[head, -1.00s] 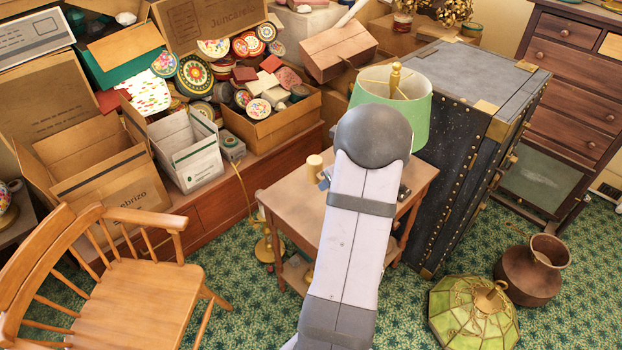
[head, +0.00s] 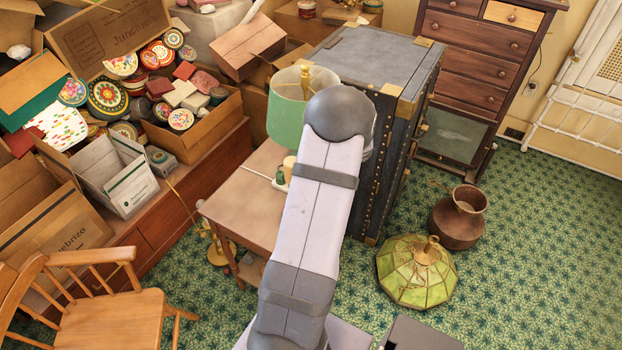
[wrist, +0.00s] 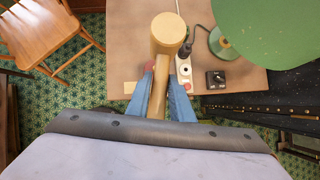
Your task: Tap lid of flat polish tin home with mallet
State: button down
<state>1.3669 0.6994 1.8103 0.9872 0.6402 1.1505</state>
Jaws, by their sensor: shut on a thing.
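My gripper (wrist: 160,92) is shut on the handle of a wooden mallet (wrist: 167,33). Its blue fingers sit either side of the handle, and the pale round head points away from me over the table. The mallet head also shows in the head view (head: 289,164), at the left of my arm, which hides the gripper there. I cannot make out the flat polish tin for certain. A small patch of red shows beside the left finger in the wrist view, mostly hidden, and I cannot tell what it is.
A white power strip (wrist: 184,70) lies right of the mallet with a dark plug in it. A small black box (wrist: 216,79) and a green-shaded lamp (head: 286,122) stand to its right. The table's (head: 235,205) left part is bare. A trunk (head: 376,75) stands behind.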

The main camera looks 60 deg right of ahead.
jog(key=shift+n, duration=0.4)
jog(key=shift+r, duration=0.1)
notch_tip(320, 180, down, 8)
jog(key=b, duration=0.6)
dwell(0.4)
dwell(0.5)
notch_tip(320, 180, up, 7)
jog(key=p, duration=0.6)
jog(key=shift+f, duration=0.2)
jog(key=shift+f, duration=0.1)
dwell(0.6)
